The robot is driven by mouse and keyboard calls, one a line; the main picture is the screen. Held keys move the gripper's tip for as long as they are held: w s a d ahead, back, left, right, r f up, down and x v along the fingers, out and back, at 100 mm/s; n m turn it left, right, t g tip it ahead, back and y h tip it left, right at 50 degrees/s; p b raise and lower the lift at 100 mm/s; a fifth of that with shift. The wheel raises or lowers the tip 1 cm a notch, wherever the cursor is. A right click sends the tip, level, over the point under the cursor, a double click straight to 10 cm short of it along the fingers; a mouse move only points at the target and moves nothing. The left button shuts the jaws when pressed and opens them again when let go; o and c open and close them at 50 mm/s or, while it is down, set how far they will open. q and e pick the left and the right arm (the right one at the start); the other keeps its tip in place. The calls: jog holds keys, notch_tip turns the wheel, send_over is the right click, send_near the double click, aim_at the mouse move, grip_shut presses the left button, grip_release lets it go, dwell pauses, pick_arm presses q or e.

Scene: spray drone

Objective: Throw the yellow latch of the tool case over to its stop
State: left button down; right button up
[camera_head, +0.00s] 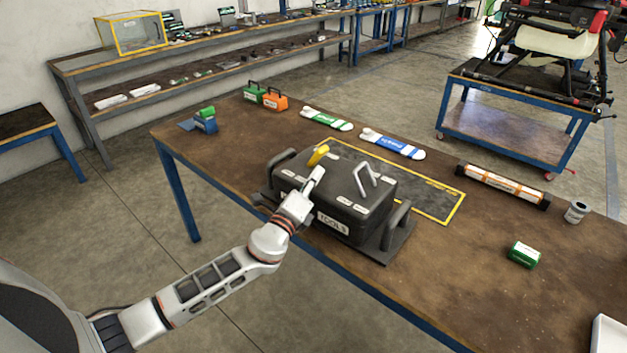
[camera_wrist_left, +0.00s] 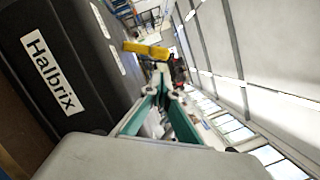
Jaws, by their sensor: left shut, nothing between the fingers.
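The dark grey tool case (camera_head: 343,221) stands closed on the brown workbench, with a "TOOLS" label on its front. Its yellow latch (camera_head: 318,154) sticks up at the left part of the lid. The latch also shows in the left wrist view (camera_wrist_left: 146,50), just beyond the fingertips. My left gripper (camera_head: 317,174) is shut and empty, above the lid just in front of the latch. In the left wrist view its fingers (camera_wrist_left: 168,82) point toward the latch; I cannot tell whether they touch it. My right gripper is not in view.
A metal handle (camera_head: 365,181) rises from the lid, right of the latch. Dark side handles (camera_head: 396,225) flank the case. A yellow-edged mat (camera_head: 440,203) lies behind it. The right front bench is mostly clear.

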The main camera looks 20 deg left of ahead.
aim_at(317, 157)
pick_arm(q)
jog(key=w, duration=0.5)
jog(key=shift+w+d+r, duration=0.15)
jog(key=shift+d+r, duration=0.15)
jog(key=shift+w, duration=0.15)
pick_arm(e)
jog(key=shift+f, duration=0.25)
pick_arm(q)
jog(key=shift+w, duration=0.15)
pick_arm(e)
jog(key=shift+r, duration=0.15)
